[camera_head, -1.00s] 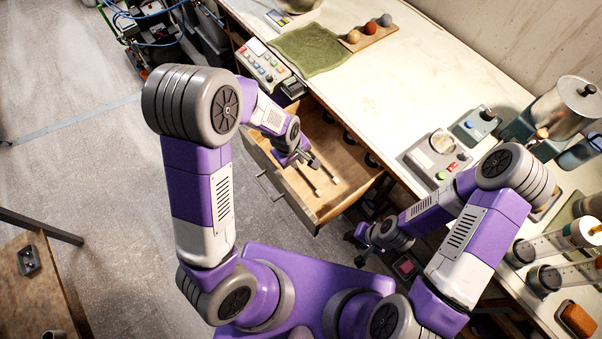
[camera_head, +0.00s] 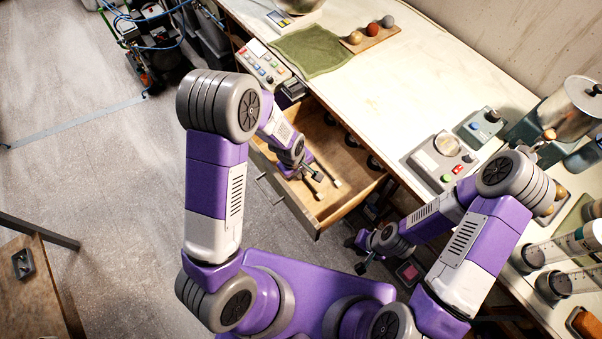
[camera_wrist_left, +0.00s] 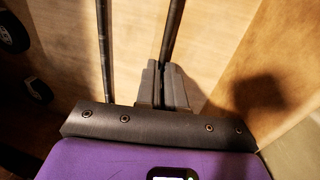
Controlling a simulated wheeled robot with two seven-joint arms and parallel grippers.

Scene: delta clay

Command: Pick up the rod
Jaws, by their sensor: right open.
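Two thin rods lie lengthwise in the open wooden drawer. My left gripper (camera_head: 312,178) is down inside the drawer. In the left wrist view, its fingers (camera_wrist_left: 166,88) are close together with one dark rod (camera_wrist_left: 173,30) running out from between them. The other rod (camera_wrist_left: 104,50) runs parallel on the left, apart from the fingers; it also shows in the head view (camera_head: 327,171). I cannot tell whether the held rod touches the drawer floor. My right gripper (camera_head: 358,256) is open and empty, low beside the bench front.
The drawer (camera_head: 352,199) has raised wooden walls close around my left gripper. Above it, the bench top (camera_head: 400,95) holds a button box (camera_head: 262,64), a green cloth (camera_head: 310,50), a scale (camera_head: 440,155) and a metal pot (camera_head: 578,105). The bench middle is clear.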

